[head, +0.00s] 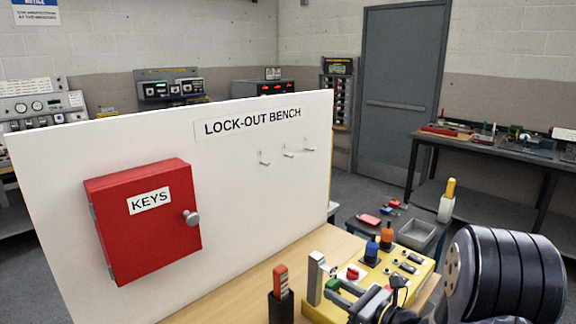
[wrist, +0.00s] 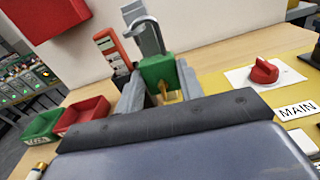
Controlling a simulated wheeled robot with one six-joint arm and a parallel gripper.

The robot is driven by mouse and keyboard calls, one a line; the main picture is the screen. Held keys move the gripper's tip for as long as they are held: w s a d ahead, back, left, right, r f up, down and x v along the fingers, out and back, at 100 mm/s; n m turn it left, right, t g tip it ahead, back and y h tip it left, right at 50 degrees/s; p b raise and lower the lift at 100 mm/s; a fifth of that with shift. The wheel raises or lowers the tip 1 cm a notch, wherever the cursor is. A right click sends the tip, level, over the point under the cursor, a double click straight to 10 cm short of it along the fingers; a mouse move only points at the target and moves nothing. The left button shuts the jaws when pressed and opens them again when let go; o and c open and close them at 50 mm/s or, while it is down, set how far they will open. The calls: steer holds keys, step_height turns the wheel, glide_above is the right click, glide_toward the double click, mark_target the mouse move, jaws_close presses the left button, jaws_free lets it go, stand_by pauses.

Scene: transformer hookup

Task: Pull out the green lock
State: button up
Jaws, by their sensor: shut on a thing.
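The green lock (wrist: 158,70) sits between the two grey fingers of my gripper (wrist: 162,88), which is shut on it. A brass-coloured part shows at the lock's near side. The lock touches or overlaps a grey upright metal piece (wrist: 148,36) behind it; I cannot tell whether its shackle is still through that piece. In the head view the green lock (head: 338,286) is a small patch beside the upright metal piece (head: 315,277), at the left end of the yellow panel. My gripper (head: 350,300) reaches it from the right and partly hides it.
A red rotary switch (wrist: 264,72) sits beside a MAIN label on the yellow panel. A red-orange handheld device (head: 281,281) stands in a black holder left of the lock. Red (wrist: 82,115) and green (wrist: 42,127) bins lie left. A white board (head: 240,170) with a red KEYS box (head: 150,235) stands behind.

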steer(key=shift+r+p, duration=0.95)
steer(key=shift+r, duration=0.45)
steer(key=shift+w, duration=0.1)
steer(key=shift+w+d+f, duration=0.1)
steer(key=shift+w+d, duration=1.25)
steer(key=shift+d, duration=0.05)
steer(key=shift+v, duration=2.55)
steer(key=shift+s, duration=0.1)
